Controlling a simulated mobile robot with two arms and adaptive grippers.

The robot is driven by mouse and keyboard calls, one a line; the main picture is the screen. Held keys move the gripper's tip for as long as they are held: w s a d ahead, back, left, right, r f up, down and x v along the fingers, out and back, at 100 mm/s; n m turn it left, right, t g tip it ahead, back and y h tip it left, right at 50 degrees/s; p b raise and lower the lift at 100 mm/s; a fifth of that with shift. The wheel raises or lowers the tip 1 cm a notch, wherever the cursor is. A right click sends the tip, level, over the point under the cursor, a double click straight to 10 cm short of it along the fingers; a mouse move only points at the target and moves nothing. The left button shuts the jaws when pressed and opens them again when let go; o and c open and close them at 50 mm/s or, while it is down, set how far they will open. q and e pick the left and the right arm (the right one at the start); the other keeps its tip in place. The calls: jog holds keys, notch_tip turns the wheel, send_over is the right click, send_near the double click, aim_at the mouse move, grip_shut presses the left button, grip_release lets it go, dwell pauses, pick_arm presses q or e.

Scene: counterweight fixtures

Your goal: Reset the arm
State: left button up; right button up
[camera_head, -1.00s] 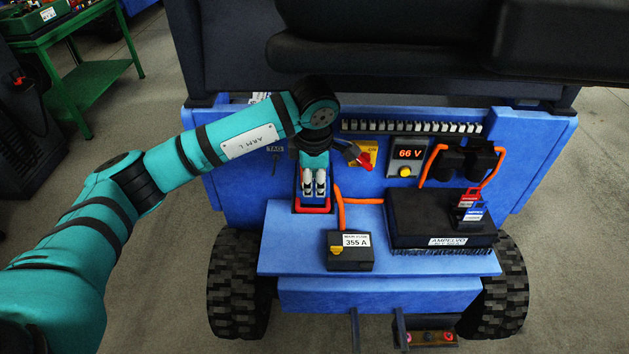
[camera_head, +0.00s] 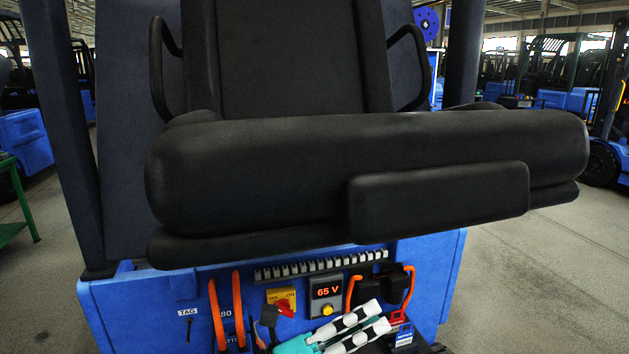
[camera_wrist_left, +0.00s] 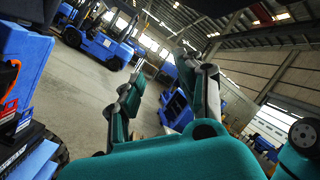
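My left gripper (camera_head: 380,314) shows at the bottom of the head view, teal with pale, black-spotted fingers. It points right, in front of the blue truck's rear panel (camera_head: 120,310). In the left wrist view its two fingers (camera_wrist_left: 170,80) stand apart with nothing between them. Most of my left arm is below the head view's edge. My right gripper is in neither view now.
The black seat (camera_head: 270,170) overhangs the panel. The panel carries a yellow-and-red switch (camera_head: 281,299), a 65 V display (camera_head: 326,292) and orange cables (camera_head: 217,315). Red and blue connectors (camera_head: 401,330) are close by the fingers. Open floor (camera_head: 530,270) lies at right.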

pick_arm(q)
jog(key=w+a+f+n+t+y, duration=0.25)
jog(key=a+n+t+y, duration=0.5)
jog(key=n, duration=0.45)
jog(key=w+a+f+n+t+y, duration=0.25)
jog(key=a+n+t+y, duration=0.45)
jog(key=n, duration=0.5)
jog(key=s+a+f+n+g+y, duration=0.25)
jog(key=a+f+n+g, duration=0.2)
jog(key=f, duration=0.25)
jog(key=s+a+f+n+g+y, duration=0.2)
jog(key=a+f+n+g+y, duration=0.1)
jog(key=a+f+n+y, duration=0.25)
jog(key=s+a+f+n+g+h, duration=0.1)
jog(key=s+a+f+n+g, duration=0.1)
jog(key=s+f+g, duration=0.6)
jog(key=s+a+f+n+g+h, duration=0.1)
jog(key=s+f+n+g, duration=0.1)
jog(key=s+f, duration=0.75)
jog(key=s+f+g, duration=0.1)
jog(key=s+f, duration=0.1)
jog(key=f, duration=0.9)
jog(key=s+f, duration=0.2)
jog(key=f, duration=0.9)
jog(key=s+a+f+g, duration=0.1)
jog(key=s+a+f, duration=0.2)
jog(key=s+f, duration=1.4)
jog(key=shift+s+f+m+g, duration=0.2)
jog(key=shift+f+m+g, duration=0.05)
jog(key=shift+m+g, duration=0.05)
